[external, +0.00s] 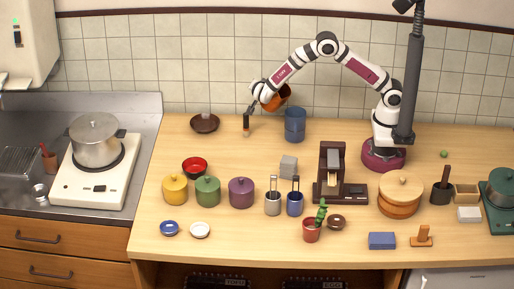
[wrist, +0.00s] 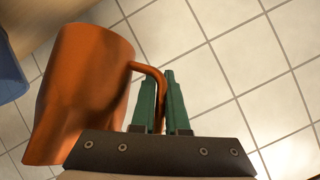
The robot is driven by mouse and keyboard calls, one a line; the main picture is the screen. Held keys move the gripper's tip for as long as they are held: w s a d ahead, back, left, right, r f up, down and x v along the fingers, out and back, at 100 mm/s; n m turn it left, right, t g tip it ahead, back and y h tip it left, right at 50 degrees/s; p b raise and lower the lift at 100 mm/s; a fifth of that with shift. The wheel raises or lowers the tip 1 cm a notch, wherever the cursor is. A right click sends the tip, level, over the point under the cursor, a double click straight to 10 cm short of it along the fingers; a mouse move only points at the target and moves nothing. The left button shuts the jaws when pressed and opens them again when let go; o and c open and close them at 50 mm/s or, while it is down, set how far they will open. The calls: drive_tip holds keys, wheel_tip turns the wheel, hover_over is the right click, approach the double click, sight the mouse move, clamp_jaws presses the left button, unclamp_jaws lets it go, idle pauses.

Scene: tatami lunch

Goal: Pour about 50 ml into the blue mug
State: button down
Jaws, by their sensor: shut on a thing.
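An orange jug (external: 277,97) is held up over the back of the table, tilted. My gripper (wrist: 158,90) is shut on the jug's handle; its green fingers sit on either side of the handle. In the external view my gripper (external: 264,93) is at the jug's left, its fingers hard to make out. A blue cylindrical vessel (external: 295,126), which appears to be the blue mug, stands on the table below and right of the jug, apart from it. Part of a blue thing, likely that vessel, shows at the wrist view's left edge (wrist: 10,75). Liquid and the vessel's contents are not visible.
A slim dark-and-orange item (external: 246,124) shows left of the blue vessel, with a brown bowl (external: 205,123) farther left. Nearer stand a grey block (external: 288,166), a coffee machine (external: 334,174) and colored pots (external: 207,190). The tiled wall (external: 200,70) is behind.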

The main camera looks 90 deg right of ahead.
drive_tip(key=w+f+g+y, duration=0.1)
drive_tip(key=f, duration=0.2)
drive_tip(key=w+d+f+n+g+y, duration=0.1)
drive_tip(key=f, duration=0.3)
drive_tip(key=w+f+n+g+p, duration=0.1)
drive_tip(key=f, duration=0.2)
drive_tip(key=shift+d+f+y, duration=0.15)
drive_tip(key=shift+d+y, duration=0.15)
drive_tip(key=shift+y, duration=0.1)
drive_tip(key=shift+w+f+n+g+y+p, duration=0.1)
drive_tip(key=shift+w+n+g+y+p, duration=0.15)
drive_tip(key=shift+n+g+y, duration=0.3)
idle(0.7)
